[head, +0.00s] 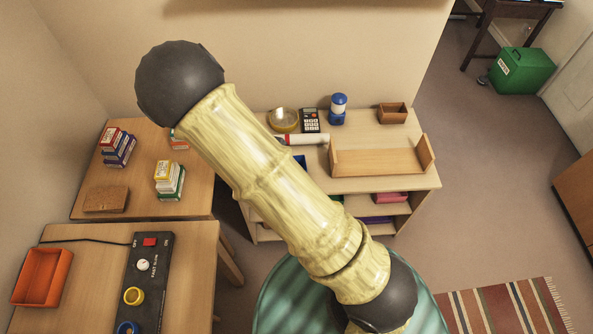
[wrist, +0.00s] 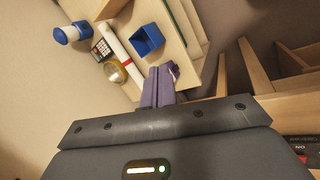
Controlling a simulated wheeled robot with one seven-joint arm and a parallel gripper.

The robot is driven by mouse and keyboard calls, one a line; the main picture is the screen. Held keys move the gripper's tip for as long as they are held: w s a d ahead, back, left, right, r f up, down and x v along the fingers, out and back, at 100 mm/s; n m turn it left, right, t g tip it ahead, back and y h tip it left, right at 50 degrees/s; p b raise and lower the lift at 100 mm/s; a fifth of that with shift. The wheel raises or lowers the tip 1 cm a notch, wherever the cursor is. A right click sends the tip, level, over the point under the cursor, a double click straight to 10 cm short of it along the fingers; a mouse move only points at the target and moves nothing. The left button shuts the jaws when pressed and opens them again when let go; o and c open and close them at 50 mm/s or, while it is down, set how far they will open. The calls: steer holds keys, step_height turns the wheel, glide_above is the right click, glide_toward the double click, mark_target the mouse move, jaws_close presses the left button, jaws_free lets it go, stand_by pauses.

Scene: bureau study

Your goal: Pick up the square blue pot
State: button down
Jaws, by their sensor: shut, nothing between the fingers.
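The square blue pot (wrist: 147,40) is open-topped and stands near the edge of the light wooden shelf top in the wrist view. In the head view only a small blue part of it (head: 300,161) shows beside my arm, which hides the rest. My gripper (wrist: 160,72) is shut and empty in the wrist view, its purple-grey fingertips pointing towards the shelf edge. The pot lies beyond the fingertips, slightly to the left in the picture, and is apart from them. The head view does not show my gripper, which is hidden behind the arm.
Near the pot are a white roll (head: 305,139), a brass bowl (head: 283,120), a calculator (head: 310,121) and a blue-white jar (head: 338,108). A wooden tray (head: 375,160) stands to the right. Tables at left hold boxes (head: 118,149), an orange tray (head: 42,277) and a control panel (head: 147,285).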

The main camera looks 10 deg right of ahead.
steer(key=s+d+r+m+y, duration=0.1)
steer(key=s+d+r+m, duration=0.1)
steer(key=s+r+m, duration=0.2)
steer(key=s+d+r+m+y, duration=0.1)
steer(key=s+d+r+m, duration=0.2)
steer(key=r, duration=0.5)
steer(key=s+d+r+m+g+y, duration=0.1)
steer(key=s+d+r+m, duration=0.2)
steer(key=s+r+m, duration=0.2)
steer(key=shift+s+d+r, duration=0.15)
steer(key=shift+r, duration=0.3)
steer(key=c, duration=2.1)
jaws_free()
